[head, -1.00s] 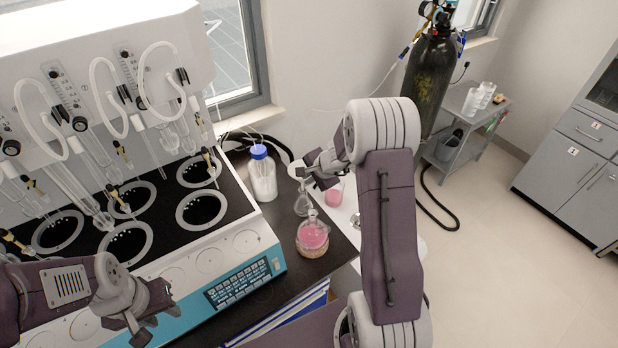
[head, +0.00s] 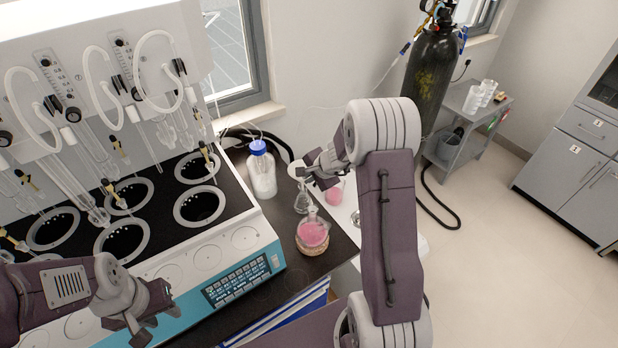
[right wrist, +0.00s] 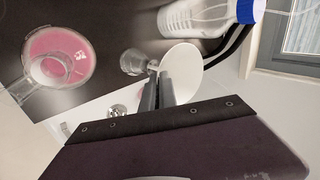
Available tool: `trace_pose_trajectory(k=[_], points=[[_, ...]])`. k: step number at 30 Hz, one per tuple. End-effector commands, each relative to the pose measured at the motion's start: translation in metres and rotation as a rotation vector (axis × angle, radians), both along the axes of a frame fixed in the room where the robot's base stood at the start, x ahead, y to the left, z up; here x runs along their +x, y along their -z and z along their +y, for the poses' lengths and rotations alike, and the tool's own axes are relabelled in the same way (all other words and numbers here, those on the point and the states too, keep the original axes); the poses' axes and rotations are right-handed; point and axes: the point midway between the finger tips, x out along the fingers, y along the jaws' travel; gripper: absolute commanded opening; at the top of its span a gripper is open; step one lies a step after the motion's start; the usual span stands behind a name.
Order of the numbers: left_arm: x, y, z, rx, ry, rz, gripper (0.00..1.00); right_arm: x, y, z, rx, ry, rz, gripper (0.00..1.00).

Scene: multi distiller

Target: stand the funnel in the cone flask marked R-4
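The white funnel (head: 297,168) is at my right gripper (head: 312,172). In the right wrist view its wide cone (right wrist: 183,69) lies beside the fingertips, and my right gripper (right wrist: 158,80) is shut on its narrow part. A clear cone flask (head: 303,202) stands on the dark bench just below the funnel. Clear glass (right wrist: 133,62) shows next to the stem end in the wrist view; I cannot tell whether the stem is inside it. A pink-filled flask (head: 335,194) stands just right. No R-4 mark is readable. My left gripper (head: 150,316) is open and empty at the distiller's front.
A pink-filled round flask (head: 312,236) sits on a cork ring near the bench's front. A blue-capped bottle (head: 262,172) stands left of the funnel. The large distiller (head: 165,262) fills the left. A gas cylinder (head: 433,75) and grey side table (head: 465,125) stand beyond.

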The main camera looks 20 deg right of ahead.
Motion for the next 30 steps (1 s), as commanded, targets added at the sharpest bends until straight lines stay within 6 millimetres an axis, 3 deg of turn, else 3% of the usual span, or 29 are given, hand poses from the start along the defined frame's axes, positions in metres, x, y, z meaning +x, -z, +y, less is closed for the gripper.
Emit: trace_pose_trajectory(k=[30], points=[[0.000, 0.022, 0.000, 0.000, 0.000, 0.000, 0.36, 0.000, 0.020, 0.000, 0.000, 0.000, 0.000, 0.00]])
